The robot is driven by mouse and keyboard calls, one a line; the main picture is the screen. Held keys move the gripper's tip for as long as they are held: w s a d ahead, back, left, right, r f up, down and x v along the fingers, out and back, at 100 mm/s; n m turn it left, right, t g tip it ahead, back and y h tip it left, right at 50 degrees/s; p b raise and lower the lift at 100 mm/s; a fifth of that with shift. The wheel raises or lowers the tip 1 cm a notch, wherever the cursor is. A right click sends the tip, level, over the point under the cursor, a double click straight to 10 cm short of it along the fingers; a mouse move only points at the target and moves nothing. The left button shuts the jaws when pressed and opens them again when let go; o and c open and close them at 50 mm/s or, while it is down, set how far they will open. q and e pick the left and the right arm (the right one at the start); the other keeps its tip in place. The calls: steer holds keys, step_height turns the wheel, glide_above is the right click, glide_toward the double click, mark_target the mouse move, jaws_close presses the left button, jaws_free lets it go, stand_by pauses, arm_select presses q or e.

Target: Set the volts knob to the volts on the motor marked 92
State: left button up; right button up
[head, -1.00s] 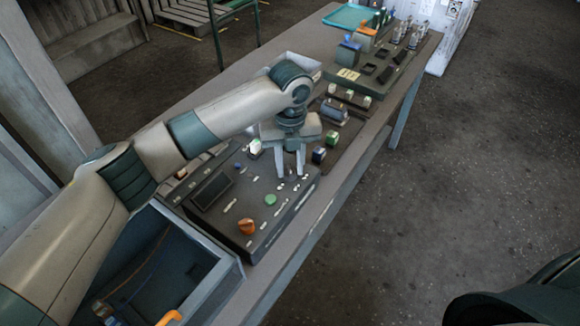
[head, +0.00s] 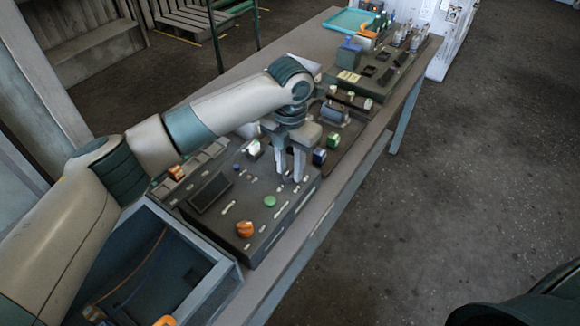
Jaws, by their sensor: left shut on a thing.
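The dark control panel (head: 228,215) lies on the bench, with an orange knob (head: 245,229), a green button (head: 270,201) and a dark display (head: 211,193). My left gripper (head: 290,179) points down at the panel's far right part, its fingers shut on a small knob that they mostly hide. The knob's marks are too small to read. A grey-blue motor-like cylinder (head: 334,112) sits beyond the gripper; I cannot read a number on it. My right gripper is not in view.
Two small blocks, one blue-black (head: 319,156) and one green-topped (head: 333,140), stand right of the gripper. A blue-grey bin (head: 215,285) is at the near left. A dark fixture (head: 385,75) and a teal tray (head: 345,20) are farther along the bench.

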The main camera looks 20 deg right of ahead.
mark_target(290, 170)
arm_select(q)
steer(key=shift+w+r, duration=0.1)
stand_by(0.3)
steer(key=o, duration=1)
steer(key=shift+o, duration=0.2)
steer(key=shift+r, duration=0.1)
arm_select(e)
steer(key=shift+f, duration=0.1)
arm_select(q)
steer(key=shift+r+b, duration=0.35)
steer(key=shift+r, duration=0.2)
step_height(290, 170, up, 16)
steer(key=b, duration=0.3)
steer(key=shift+b, duration=0.4)
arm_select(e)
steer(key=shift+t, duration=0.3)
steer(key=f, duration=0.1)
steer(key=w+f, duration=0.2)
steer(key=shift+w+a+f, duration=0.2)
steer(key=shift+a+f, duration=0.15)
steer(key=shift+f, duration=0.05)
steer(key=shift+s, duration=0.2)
